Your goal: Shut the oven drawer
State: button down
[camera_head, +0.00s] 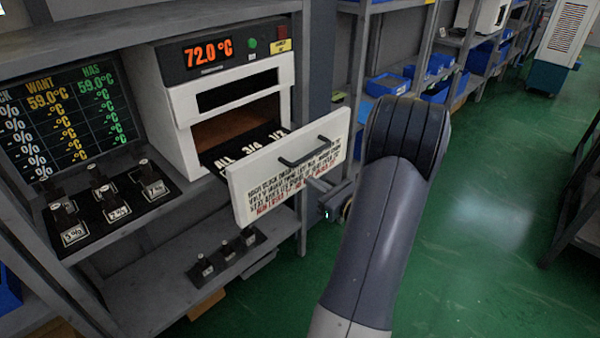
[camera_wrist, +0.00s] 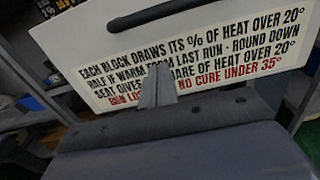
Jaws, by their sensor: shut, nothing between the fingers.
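The oven (camera_head: 225,95) is a white box with a dark top panel reading 72.0 °C. Its drawer (camera_head: 255,172) is pulled out toward the right, with a white printed front and a dark bar handle (camera_head: 318,148). The dark drawer bed, marked ALL, 3/4 and 1/2, shows behind the front. My gripper (camera_head: 316,184) is shut and empty at the outer face of the drawer front, below the handle. In the wrist view my closed fingers (camera_wrist: 157,84) cover part of the lettering on the drawer front (camera_wrist: 90,55). I cannot tell whether they touch it.
The oven stands on a grey shelf. Several labelled valve blocks (camera_head: 110,205) stand on a dark rack left of it, below a temperature board (camera_head: 70,115). More blocks (camera_head: 228,252) are on the lower shelf. Green floor (camera_head: 490,220) lies open to the right.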

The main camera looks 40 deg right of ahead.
aim_at(292, 169)
jog(key=w, duration=0.4)
jog(key=w+p, duration=0.1)
jog(key=shift+w+a, duration=0.25)
jog(key=shift+w, duration=0.15)
jog(key=shift+w, duration=0.1)
